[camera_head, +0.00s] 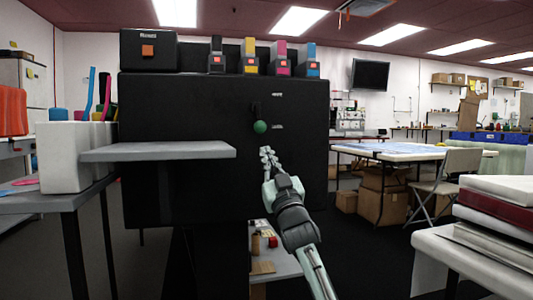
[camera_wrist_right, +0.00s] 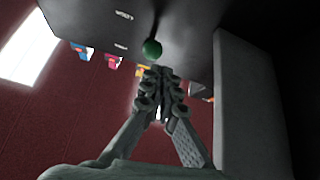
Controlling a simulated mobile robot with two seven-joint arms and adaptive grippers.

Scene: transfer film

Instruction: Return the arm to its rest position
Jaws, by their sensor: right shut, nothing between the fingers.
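My right gripper (camera_head: 268,155) is shut and empty, raised in front of a large black machine (camera_head: 190,105). Its arm comes up from the lower right in the head view. In the right wrist view the closed fingers (camera_wrist_right: 160,82) point toward a green ball-shaped knob (camera_wrist_right: 152,48). The same green knob (camera_head: 260,127) sits on the machine's front, just above the fingertips in the head view. I cannot tell the exact gap, but the fingers do not hold it. My left gripper is not in view.
A grey shelf (camera_head: 160,151) juts from the machine, left of my right gripper. A white box (camera_head: 68,157) stands on a dark table at left. Colored cartridges (camera_head: 250,56) line the machine's top. A white table with stacked books (camera_head: 490,262) is at lower right.

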